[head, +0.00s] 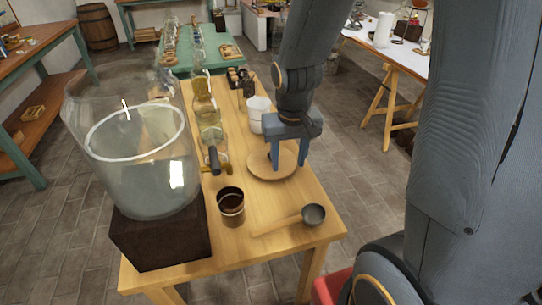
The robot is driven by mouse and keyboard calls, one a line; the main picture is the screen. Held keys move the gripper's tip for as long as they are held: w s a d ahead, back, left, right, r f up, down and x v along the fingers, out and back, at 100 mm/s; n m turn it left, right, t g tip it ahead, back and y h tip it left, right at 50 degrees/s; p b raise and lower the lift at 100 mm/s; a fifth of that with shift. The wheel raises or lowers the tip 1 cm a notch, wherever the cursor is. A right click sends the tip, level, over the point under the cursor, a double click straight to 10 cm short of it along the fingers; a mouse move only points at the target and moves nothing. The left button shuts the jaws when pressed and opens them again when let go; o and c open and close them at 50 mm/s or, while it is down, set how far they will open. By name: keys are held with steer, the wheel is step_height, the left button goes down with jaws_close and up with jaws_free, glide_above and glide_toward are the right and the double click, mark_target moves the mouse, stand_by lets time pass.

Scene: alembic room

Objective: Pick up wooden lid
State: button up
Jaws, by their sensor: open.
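The wooden lid (262,171) is a pale round disc lying flat on the wooden table. It has a small upright part near its middle, partly hidden by my finger. My gripper (286,172) points down over the lid and is open, with its two blue fingers apart. One finger comes down near the lid's middle and the other near its right side. I cannot tell whether the fingertips touch the lid.
A large glass vessel on a dark block (160,236) stands at the left. A brown cup (231,207) and a ladle (313,214) are at the front. A white jar (258,114) and a glass bottle (206,108) stand behind.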

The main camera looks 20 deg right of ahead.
steer(key=w+f+m+t+p, duration=0.1)
steer(key=w+p, duration=0.2)
steer(key=w, duration=0.8)
steer(key=shift+t, duration=0.3)
steer(key=shift+w+a+p+x, duration=0.1)
steer(key=shift+p+x, duration=0.15)
steer(key=shift+x, duration=1.1)
steer(key=shift+w+a+p+x, duration=0.15)
steer(key=shift+p+x, duration=0.15)
steer(key=shift+x, duration=1.1)
steer(key=shift+w+a+p+x, duration=0.1)
steer(key=shift+p+x, duration=0.15)
steer(key=shift+x, duration=1.1)
steer(key=shift+r, duration=0.1)
jaws_close()
